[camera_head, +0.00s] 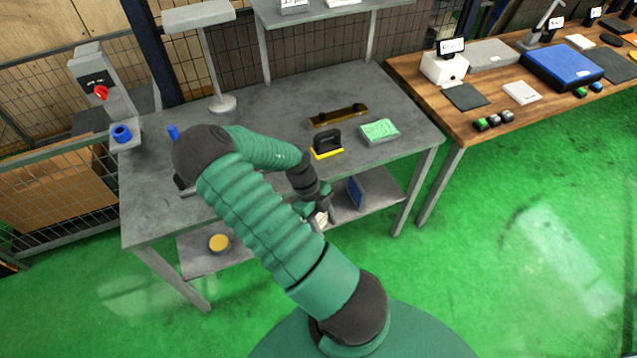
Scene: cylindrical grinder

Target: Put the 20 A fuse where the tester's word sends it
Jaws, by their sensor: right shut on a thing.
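My right gripper (320,212) hangs at the front edge of the grey workbench (250,115), above the level of its lower shelf. It is shut on a small pale thing (321,221), mostly hidden by the fingers; I cannot read any mark on it or tell that it is the 20 A fuse. I cannot make out which thing is the tester, nor any word it shows. A black block with a yellow base (327,146) and a green-topped pad (380,131) stand on the bench beyond the gripper. My left gripper is not in view.
A brass bar with dark knobs (338,115) lies farther back on the bench. The lower shelf holds a yellow disc (219,243) and blue panel (355,193). A wooden table (430,95) is right.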

